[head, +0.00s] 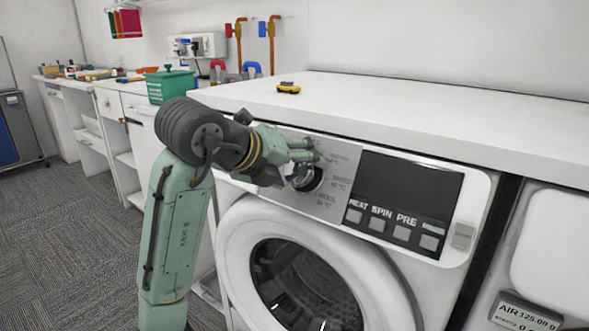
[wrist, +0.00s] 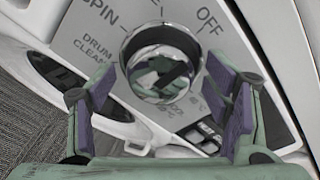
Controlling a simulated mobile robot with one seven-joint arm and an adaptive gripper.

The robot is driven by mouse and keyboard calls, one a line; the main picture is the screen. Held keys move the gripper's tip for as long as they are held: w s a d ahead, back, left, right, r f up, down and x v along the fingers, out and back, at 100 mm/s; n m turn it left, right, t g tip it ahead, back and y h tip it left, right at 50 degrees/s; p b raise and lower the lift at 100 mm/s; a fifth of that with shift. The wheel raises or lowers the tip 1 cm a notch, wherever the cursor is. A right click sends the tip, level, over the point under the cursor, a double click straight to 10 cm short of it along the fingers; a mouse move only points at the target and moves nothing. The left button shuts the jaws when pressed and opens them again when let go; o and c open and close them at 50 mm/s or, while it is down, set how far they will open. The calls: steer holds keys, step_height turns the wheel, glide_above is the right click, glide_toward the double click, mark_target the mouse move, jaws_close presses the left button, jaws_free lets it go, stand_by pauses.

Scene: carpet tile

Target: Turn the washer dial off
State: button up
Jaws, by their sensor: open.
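The washer (head: 345,215) is white with a round front door and a grey control panel. Its dial (head: 309,178) is a round knob with a shiny metal rim, left of the dark display, and my gripper partly covers it. In the wrist view the dial (wrist: 160,65) sits between and just beyond my fingers. The OFF label (wrist: 210,18) is at the upper right of the dial, with SPIN and DRUM CLEAN labels to its left. My gripper (head: 308,162) is open, one finger on each side of the dial in the wrist view; I cannot tell whether either finger touches it.
A white counter (head: 430,115) runs just above the panel, with a small yellow and black object (head: 289,87) on it. A green basket (head: 170,85) stands on the left counter. A second machine (head: 540,250) is at the right. Carpet floor is clear at left.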

steer(key=v, duration=1.2)
